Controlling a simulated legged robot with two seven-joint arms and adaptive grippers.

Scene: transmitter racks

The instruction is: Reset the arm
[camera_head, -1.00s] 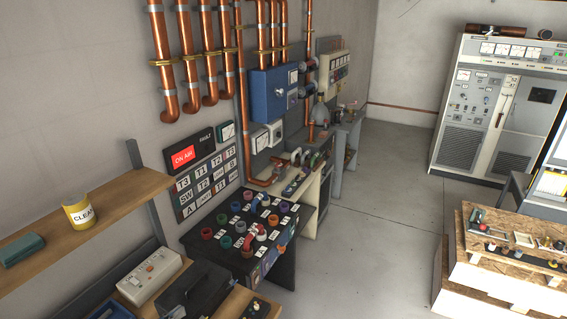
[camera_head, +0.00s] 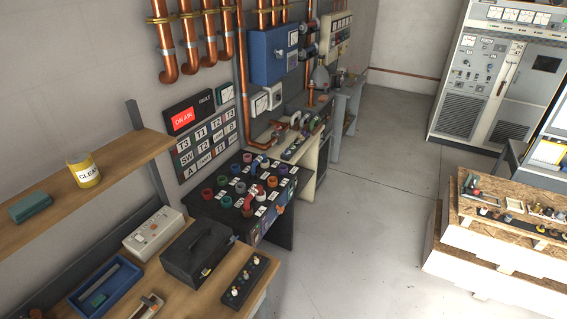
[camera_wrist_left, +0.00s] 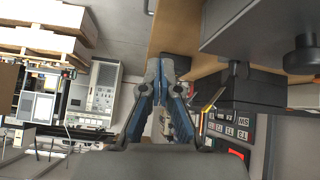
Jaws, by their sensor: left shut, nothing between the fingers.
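My left gripper (camera_wrist_left: 160,66) shows in the left wrist view. Its two blue-and-grey fingers come together at the tips, with nothing held between them. It is in the air, and a wooden surface (camera_wrist_left: 176,32) shows beyond the tips. Neither of my grippers is in the head view. My right gripper is not seen in any view.
In the head view, a wooden bench holds a black case (camera_head: 197,252), a blue tray (camera_head: 105,289) and a small switch box (camera_head: 249,281). A shelf (camera_head: 115,182) with a yellow tin (camera_head: 84,171) is above. The control desk (camera_head: 279,231) stands beyond; the floor (camera_head: 356,235) is clear.

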